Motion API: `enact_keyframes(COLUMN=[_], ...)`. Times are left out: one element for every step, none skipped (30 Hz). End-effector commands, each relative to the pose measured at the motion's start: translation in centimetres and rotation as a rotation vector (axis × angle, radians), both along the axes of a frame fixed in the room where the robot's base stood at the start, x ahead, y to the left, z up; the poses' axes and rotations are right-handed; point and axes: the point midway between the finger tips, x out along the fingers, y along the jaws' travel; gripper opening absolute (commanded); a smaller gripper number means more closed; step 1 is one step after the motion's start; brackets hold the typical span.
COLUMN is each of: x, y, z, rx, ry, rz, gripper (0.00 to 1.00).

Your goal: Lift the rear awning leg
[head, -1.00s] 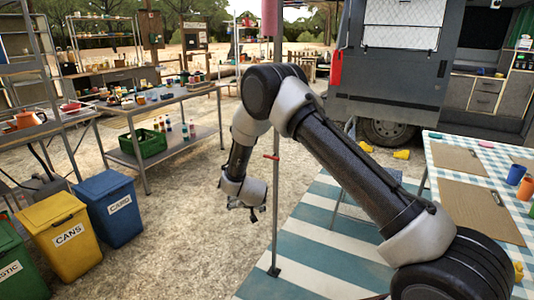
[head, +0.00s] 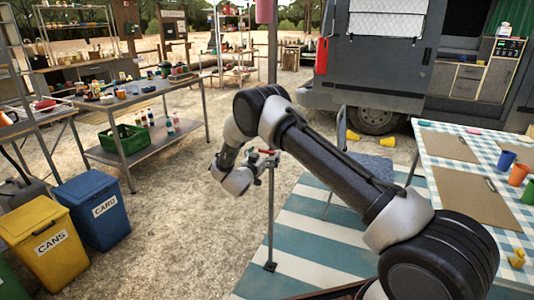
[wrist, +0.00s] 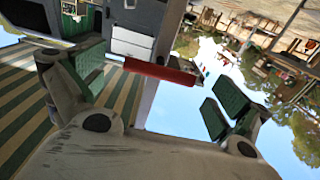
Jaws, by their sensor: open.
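The rear awning leg (head: 271,215) is a thin grey upright pole on a small dark foot (head: 270,266), standing on the striped mat. A short red bar (head: 268,152) crosses it at mid height. My gripper (head: 262,160) is open beside the pole at about the bar's height. In the wrist view, the red bar (wrist: 160,70) and the grey pole (wrist: 170,30) show between my two spread green-padded fingers (wrist: 150,95), and the bar looks a little beyond the tips. I cannot tell whether anything touches. My arm hides part of the pole's surroundings.
A checked table (head: 440,150) with clipboards and cups stands at the right, near a folding chair (head: 345,180). The grey van (head: 400,60) is behind. Yellow (head: 38,240) and blue bins (head: 92,208) stand at the left. The gravel between bins and pole is clear.

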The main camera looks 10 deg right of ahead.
Motion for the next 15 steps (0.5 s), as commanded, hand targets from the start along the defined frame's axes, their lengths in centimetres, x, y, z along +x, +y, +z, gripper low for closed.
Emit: enact_keyframes(x=[0.6,0.9,1.2,1.4,1.6,1.8,1.9,1.9,2.0,2.0,2.0,2.0,2.0,2.0,2.0], y=[-0.5,-0.7,-0.9,-1.0,-1.1,-1.3,-1.3,-1.4,-1.4,-1.4,-1.4,-1.4,-1.4,-1.4,-1.4], z=[0.0,0.0,0.0,0.0,0.0,0.0,0.0,0.0,0.0,0.0,0.0,0.0,0.0,0.0,0.0], rx=[0.000,0.000,0.000,0.000,0.000,0.001,0.000,0.000,0.000,0.000,0.000,0.000,0.000,0.000,0.001], ry=[-0.001,-0.001,0.000,0.000,0.000,-0.001,0.000,0.000,0.000,0.000,0.000,0.000,0.000,0.000,0.001], rz=[-0.002,-0.001,0.000,0.001,0.001,0.001,0.001,0.001,0.001,0.001,0.001,0.001,0.001,0.002,0.002], gripper=[1.00,1.00,1.00,1.00,1.00,1.00,1.00,1.00,1.00,1.00,1.00,1.00,1.00,1.00,0.96])
